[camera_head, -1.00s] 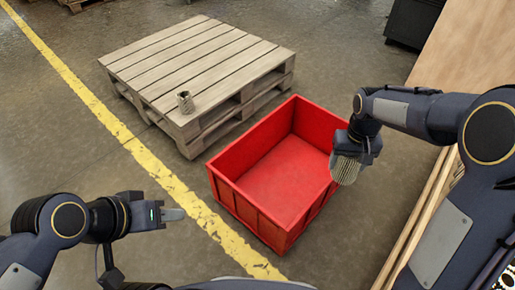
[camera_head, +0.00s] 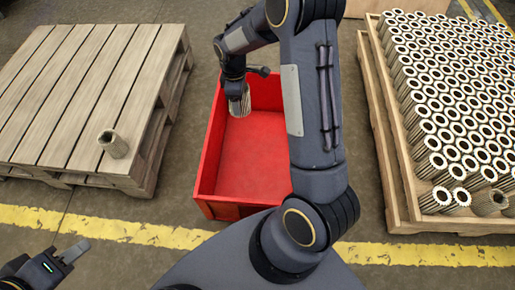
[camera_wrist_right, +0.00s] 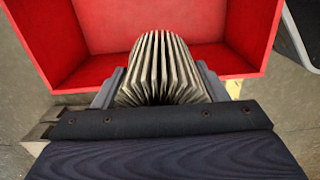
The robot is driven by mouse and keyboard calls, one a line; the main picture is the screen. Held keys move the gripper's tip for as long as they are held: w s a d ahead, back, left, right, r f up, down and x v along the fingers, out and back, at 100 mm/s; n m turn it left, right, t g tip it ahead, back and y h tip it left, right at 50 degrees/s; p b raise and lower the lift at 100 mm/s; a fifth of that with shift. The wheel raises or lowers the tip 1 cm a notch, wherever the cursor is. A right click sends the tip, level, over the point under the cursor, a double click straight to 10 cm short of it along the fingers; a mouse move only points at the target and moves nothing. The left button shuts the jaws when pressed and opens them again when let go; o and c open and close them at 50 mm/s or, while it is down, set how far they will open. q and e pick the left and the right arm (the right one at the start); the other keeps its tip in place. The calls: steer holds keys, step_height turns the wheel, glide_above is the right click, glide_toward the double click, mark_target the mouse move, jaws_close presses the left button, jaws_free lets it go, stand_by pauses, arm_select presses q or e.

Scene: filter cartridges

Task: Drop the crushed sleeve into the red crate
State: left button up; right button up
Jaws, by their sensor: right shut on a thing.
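The pleated sleeve (camera_head: 240,104) hangs from my right gripper (camera_head: 235,88) above the far left part of the red crate (camera_head: 208,160). In the right wrist view the sleeve (camera_wrist_right: 160,68) sits between the two fingers, its pale pleats fanned out, with the crate (camera_wrist_right: 95,72) below and beyond it. My right gripper is shut on the sleeve. The crate floor that shows is bare; my right arm hides the crate's right side. My left gripper (camera_head: 75,250) is low at the left, away from the crate, with no object seen in it; its finger gap is unclear.
A wooden pallet (camera_head: 60,100) stands left of the crate, with a single sleeve (camera_head: 113,144) upright on it. At the right a wooden-sided pallet (camera_head: 388,140) holds many upright cartridges (camera_head: 450,80). A yellow floor line (camera_head: 140,232) runs in front.

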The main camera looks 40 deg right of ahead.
steer(key=s+d+f+n+b, duration=0.1)
steer(key=d+f+n+b, duration=0.1)
steer(key=d+f+n, duration=0.3)
steer(key=d+f+n+b, duration=0.1)
steer(key=d+f+n, duration=0.4)
steer(key=f, duration=0.5)
steer(key=shift+s+d+b, duration=0.2)
steer(key=shift+s+b, duration=0.15)
steer(key=shift+b, duration=0.05)
steer(key=shift+f, duration=0.1)
steer(key=o, duration=1)
steer(key=shift+o, duration=0.2)
step_height(320, 180, up, 8)
steer(key=p, duration=0.2)
steer(key=shift+p, duration=0.4)
steer(key=shift+f, duration=0.1)
